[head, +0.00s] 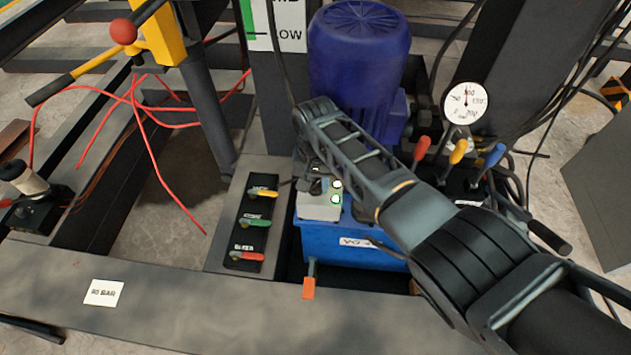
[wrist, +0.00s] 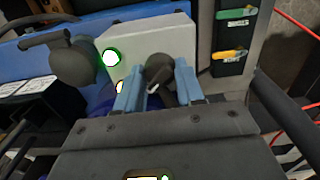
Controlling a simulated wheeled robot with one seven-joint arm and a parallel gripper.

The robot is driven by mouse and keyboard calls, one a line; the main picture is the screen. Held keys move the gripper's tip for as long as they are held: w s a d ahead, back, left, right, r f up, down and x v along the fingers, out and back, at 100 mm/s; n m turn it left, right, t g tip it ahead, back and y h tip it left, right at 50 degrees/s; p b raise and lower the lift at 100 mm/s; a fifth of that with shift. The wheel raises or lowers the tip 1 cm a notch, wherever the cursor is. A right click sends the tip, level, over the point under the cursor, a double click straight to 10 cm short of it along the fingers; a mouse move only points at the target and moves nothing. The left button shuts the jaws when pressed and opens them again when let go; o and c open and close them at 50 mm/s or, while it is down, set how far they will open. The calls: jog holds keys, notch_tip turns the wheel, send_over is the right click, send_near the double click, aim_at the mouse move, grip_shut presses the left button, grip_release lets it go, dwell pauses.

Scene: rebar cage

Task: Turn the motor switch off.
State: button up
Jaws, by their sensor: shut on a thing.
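The motor switch is a dark rotary knob (wrist: 158,72) on a pale grey control box (wrist: 168,35). The box also shows in the head view (head: 318,208), on the blue tank beneath the blue motor (head: 358,60). My gripper (wrist: 160,84) has its two light-blue fingers on either side of the knob and is shut on it. A lit lamp with a green rim (wrist: 110,57) and a second lit lamp (wrist: 120,87) are beside the knob. In the head view my arm and gripper hide the knob.
A black panel with yellow, green and red levers (head: 252,222) is left of the box. Red, yellow and blue levers (head: 457,151) and a round gauge (head: 466,103) are to the right. A dark handle (wrist: 72,57) sticks out near the box.

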jog(key=n, duration=0.8)
jog(key=shift+n+b, duration=0.3)
jog(key=shift+b, duration=0.1)
jog(key=n, duration=0.4)
jog(key=shift+n, duration=0.3)
jog(key=n, duration=0.4)
jog(key=shift+b, duration=0.3)
jog(key=shift+n, duration=0.3)
jog(key=o, duration=1)
jog(key=shift+o, duration=0.2)
